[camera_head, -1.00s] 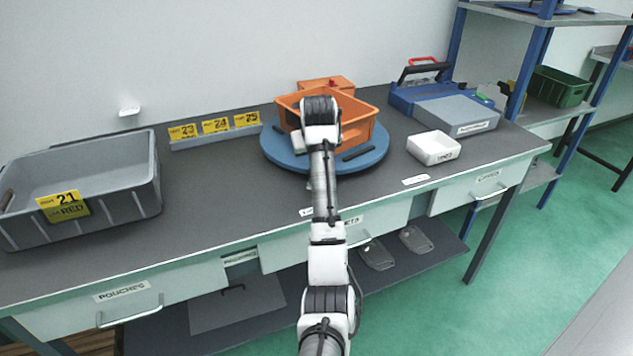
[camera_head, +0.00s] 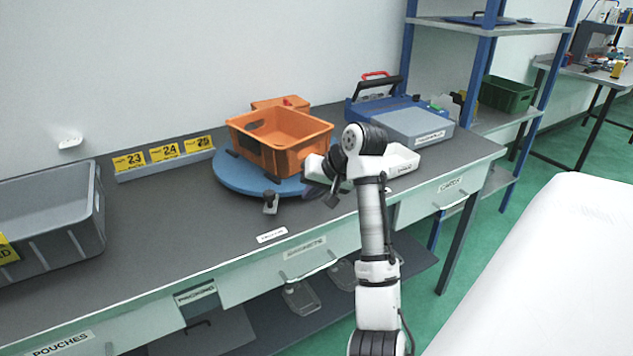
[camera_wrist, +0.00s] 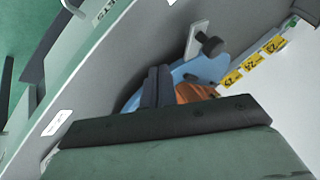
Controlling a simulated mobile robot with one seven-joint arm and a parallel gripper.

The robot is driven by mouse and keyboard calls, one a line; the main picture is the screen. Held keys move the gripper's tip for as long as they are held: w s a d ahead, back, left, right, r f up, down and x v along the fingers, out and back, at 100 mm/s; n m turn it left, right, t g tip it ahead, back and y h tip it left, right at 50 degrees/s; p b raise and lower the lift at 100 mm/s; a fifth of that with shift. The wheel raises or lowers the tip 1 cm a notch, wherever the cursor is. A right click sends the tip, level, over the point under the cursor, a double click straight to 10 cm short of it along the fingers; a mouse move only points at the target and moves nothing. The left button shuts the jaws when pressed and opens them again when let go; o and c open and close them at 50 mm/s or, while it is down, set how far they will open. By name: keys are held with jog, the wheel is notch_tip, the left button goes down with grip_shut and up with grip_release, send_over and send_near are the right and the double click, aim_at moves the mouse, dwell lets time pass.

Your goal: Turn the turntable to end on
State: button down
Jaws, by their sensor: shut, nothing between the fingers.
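The turntable (camera_head: 230,174) is a round blue disc on the grey bench, with an orange crate (camera_head: 305,153) standing on it. My gripper (camera_head: 333,198) is shut and empty by the disc's front right edge; my arm hides part of that side. I cannot tell whether the fingers touch the disc. A small bracket with a dark knob (camera_head: 270,202) stands at the disc's front edge. In the wrist view, the shut fingers (camera_wrist: 157,86) are in front of the blue disc (camera_wrist: 212,69), and the orange crate (camera_wrist: 190,92) is mostly hidden behind my gripper.
An orange box (camera_head: 280,103) is behind the crate.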

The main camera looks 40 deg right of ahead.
jog(key=x, duration=0.3)
jog(key=shift+w+f, duration=0.2)
jog(key=shift+f, duration=0.1)
jog(key=shift+w+a+p, duration=0.65)
jog(key=shift+w+a, duration=0.25)
jog(key=shift+w, duration=0.05)
jog(key=shift+w+a, duration=0.5)
jog(key=shift+a, duration=0.05)
